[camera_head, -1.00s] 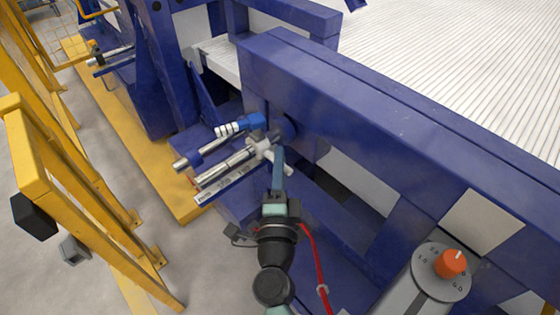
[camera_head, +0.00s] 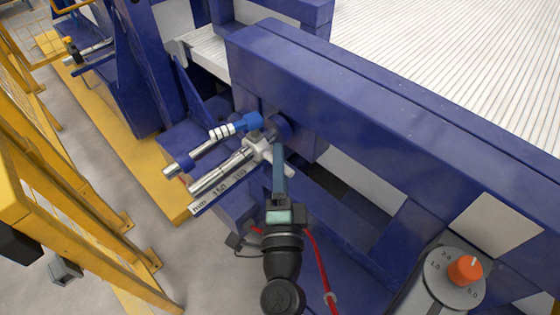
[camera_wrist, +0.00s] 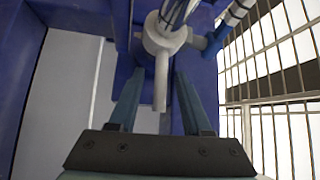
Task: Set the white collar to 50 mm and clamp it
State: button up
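The white collar (camera_head: 258,149) sits around a bare metal rod at the rod's inner end, near the blue frame. It lies past the 100 mark of the mm scale (camera_head: 222,189); any 50 mark is hidden or unreadable. Gaps show on both sides of the handle, so the fingers are open.
A second rod with a blue bracket and white rings (camera_head: 222,131) runs parallel, just behind. A dial with an orange knob (camera_head: 465,270) stands at lower right. Yellow fencing (camera_head: 70,225) is at left.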

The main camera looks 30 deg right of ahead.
jog(key=b+v, duration=0.3)
jog(key=v, duration=1)
